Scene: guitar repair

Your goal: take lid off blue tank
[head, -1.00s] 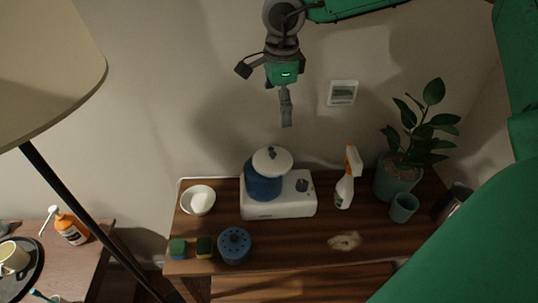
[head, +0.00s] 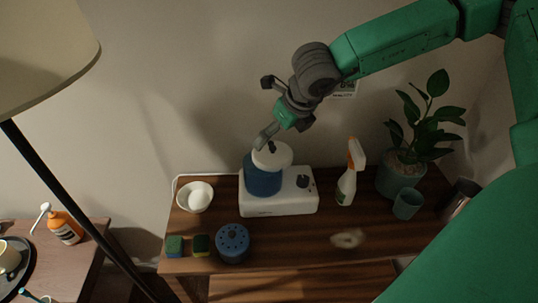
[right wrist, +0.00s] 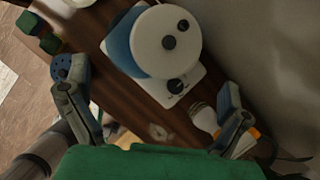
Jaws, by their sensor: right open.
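The blue tank (head: 262,181) stands on a white appliance base (head: 285,207) with a dark knob, on the wooden table. Its round white lid (head: 272,156) is on top of it. In the right wrist view the lid (right wrist: 165,42) faces the camera with dark spots on it, and the blue tank side (right wrist: 118,48) shows beside it. My right gripper (head: 266,140) is just above the lid in the head view. In the right wrist view its two fingers (right wrist: 150,100) are spread wide with nothing between them, on the near side of the lid. My left gripper is out of view.
A white bowl (head: 195,197), two sponges (head: 188,245) and a blue holed container (head: 232,243) are left and in front. A spray bottle (head: 346,180), a potted plant (head: 402,175) and a cup (head: 407,204) stand right.

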